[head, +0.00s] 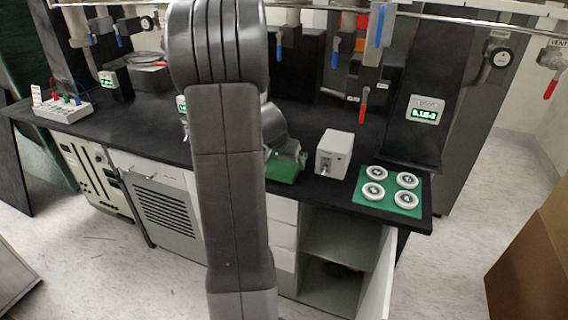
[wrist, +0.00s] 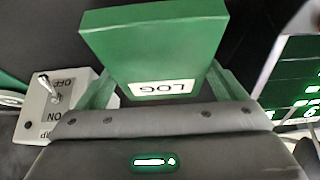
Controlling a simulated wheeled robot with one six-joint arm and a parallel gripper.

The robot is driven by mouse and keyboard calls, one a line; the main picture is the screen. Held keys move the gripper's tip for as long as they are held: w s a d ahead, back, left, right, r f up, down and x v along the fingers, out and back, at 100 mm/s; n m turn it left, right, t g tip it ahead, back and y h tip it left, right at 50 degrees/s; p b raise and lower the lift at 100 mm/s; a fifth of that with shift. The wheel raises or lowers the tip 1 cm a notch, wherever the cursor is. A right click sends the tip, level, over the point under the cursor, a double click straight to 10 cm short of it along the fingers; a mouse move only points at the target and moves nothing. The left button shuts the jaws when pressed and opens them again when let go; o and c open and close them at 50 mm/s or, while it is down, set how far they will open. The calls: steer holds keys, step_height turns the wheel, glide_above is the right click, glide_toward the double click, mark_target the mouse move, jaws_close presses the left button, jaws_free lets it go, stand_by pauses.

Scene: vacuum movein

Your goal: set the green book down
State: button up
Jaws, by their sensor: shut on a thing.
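The green book (wrist: 150,48) with a white "LOG" label fills the middle of the wrist view. It sits between the two fingers of my gripper (wrist: 160,95), which is shut on it. In the head view the green book (head: 285,168) shows above the black bench top (head: 318,196) near its front edge, just left of the beige switch box. My gripper (head: 290,152) is partly hidden there behind my arm. I cannot tell whether the book touches the bench top.
The beige switch box (head: 334,154) stands close to the book's right. A green mat (head: 391,211) with several white round discs lies at the right end. Valves with coloured handles hang at the back. An open cabinet (head: 335,245) is below.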

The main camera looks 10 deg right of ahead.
steer(key=shift+f, duration=0.35)
steer(key=shift+f, duration=0.1)
steer(key=shift+f, duration=0.1)
steer(key=o, duration=0.8)
steer(key=shift+o, duration=0.2)
steer(key=shift+r, duration=0.3)
steer(key=v, duration=1.2)
steer(key=shift+p, duration=0.35)
